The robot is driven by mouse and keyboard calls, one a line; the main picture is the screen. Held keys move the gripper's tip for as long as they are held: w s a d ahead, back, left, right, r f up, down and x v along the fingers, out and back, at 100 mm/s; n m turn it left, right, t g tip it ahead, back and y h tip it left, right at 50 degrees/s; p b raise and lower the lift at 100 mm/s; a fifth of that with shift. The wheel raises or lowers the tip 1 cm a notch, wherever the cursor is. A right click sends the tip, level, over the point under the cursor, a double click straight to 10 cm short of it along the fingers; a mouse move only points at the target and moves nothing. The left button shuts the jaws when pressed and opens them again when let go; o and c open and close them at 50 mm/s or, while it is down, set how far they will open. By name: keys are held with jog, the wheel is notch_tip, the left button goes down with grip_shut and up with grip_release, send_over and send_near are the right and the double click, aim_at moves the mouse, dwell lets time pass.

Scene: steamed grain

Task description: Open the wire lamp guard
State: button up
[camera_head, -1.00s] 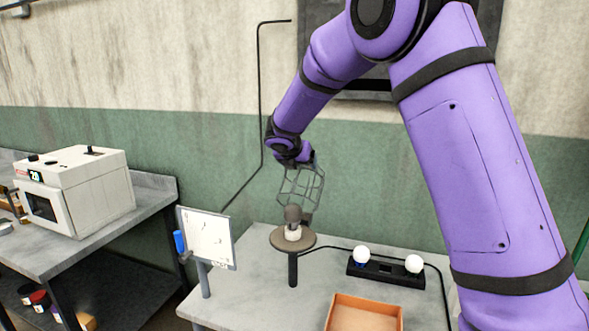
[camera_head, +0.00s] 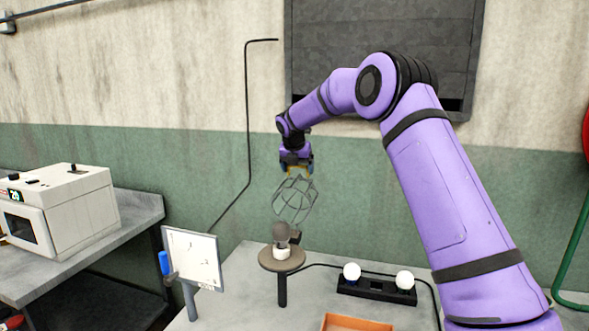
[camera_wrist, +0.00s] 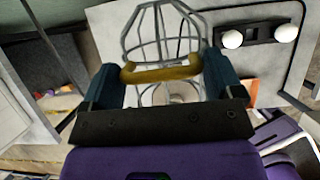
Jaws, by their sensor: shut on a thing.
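The wire lamp guard (camera_head: 294,201) is a grey cage, raised and tilted above the lamp's dark bulb (camera_head: 281,233). The bulb sits in a white socket (camera_head: 282,252) on a round stand (camera_head: 268,263). A small dark block (camera_head: 295,237) beside the bulb lies close to the guard's lower end. My gripper (camera_head: 297,171) is above the guard. In the wrist view, its two teal fingers close on the ends of a yellow bar (camera_wrist: 162,72) at the guard, and the wires (camera_wrist: 158,30) extend beyond it. The wires partly cover the lamp there.
A black holder (camera_head: 377,290) with two white bulbs stands right of the lamp. A white board (camera_head: 193,258) on a post stands left. An orange tray (camera_head: 356,324) is at the front. A cable (camera_head: 335,266) runs across the bench. The wall (camera_head: 225,165) is behind.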

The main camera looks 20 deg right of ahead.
jog(key=shift+w+d+f, duration=0.25)
jog(key=shift+w+d, duration=0.3)
jog(key=shift+w, duration=0.05)
jog(key=shift+w+d+f, duration=0.3)
jog(key=shift+w+d, duration=0.25)
jog(key=shift+w, duration=0.05)
jog(key=shift+w+d+f, duration=0.25)
jog(key=shift+w+d, duration=0.3)
jog(key=shift+w, duration=0.05)
jog(key=o, duration=1)
jog(key=shift+c, duration=0.2)
jog(key=shift+a, duration=0.2)
jog(key=v, duration=1)
jog(key=shift+s+r, duration=0.2)
jog(key=shift+r, duration=0.15)
jog(key=shift+c, duration=0.2)
